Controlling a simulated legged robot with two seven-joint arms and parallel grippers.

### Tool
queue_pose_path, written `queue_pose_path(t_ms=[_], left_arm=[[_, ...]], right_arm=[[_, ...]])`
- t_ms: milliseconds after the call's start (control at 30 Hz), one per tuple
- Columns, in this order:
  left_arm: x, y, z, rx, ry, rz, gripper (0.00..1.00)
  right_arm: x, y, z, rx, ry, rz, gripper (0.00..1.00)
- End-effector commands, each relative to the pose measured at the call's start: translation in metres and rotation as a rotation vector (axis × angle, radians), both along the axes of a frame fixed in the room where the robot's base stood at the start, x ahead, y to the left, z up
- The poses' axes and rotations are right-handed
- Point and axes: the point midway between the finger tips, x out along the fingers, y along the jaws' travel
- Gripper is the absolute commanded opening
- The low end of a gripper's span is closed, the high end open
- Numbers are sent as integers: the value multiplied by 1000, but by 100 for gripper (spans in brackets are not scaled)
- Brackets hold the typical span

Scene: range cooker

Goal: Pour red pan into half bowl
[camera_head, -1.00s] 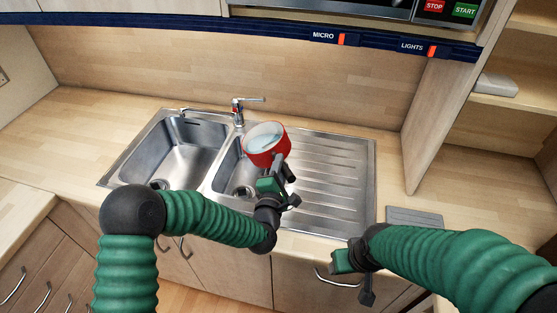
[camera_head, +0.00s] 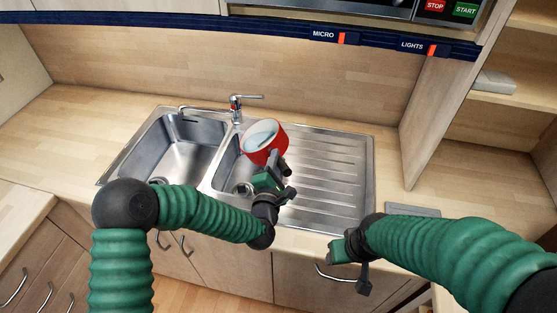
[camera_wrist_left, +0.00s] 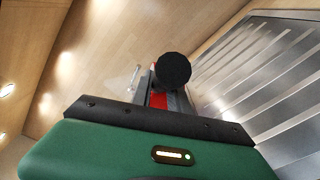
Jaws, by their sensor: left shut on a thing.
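The red pan (camera_head: 264,145) is held above the right part of the sink, tilted, with its pale inside partly showing in the head view. My left gripper (camera_head: 275,172) is shut on the pan's dark handle. In the left wrist view the round black end of the handle (camera_wrist_left: 173,70) faces the camera, with a strip of the red pan (camera_wrist_left: 159,100) behind it. The half bowl, the smaller right basin of the sink (camera_head: 228,172), lies below and left of the pan, partly covered by my left arm. My right gripper (camera_head: 350,262) is at the counter's front edge; its jaws are unclear.
The large basin (camera_head: 178,150) is at the left and the ribbed drainer (camera_head: 335,170) at the right. The tap (camera_head: 236,105) stands behind the basins, close to the pan. A wooden side panel (camera_head: 425,120) rises right of the drainer.

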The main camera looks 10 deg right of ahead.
Motion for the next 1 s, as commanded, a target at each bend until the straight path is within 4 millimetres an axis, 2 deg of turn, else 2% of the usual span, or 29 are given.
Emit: queue_pose_path(t_ms=[533,1000], left_arm=[[1,-2,4,-1,-10,0,0],[2,4,11,-58,0,0,0]], right_arm=[[0,0,0,0,0,0,56],[0,0,0,0,0,0,56]])
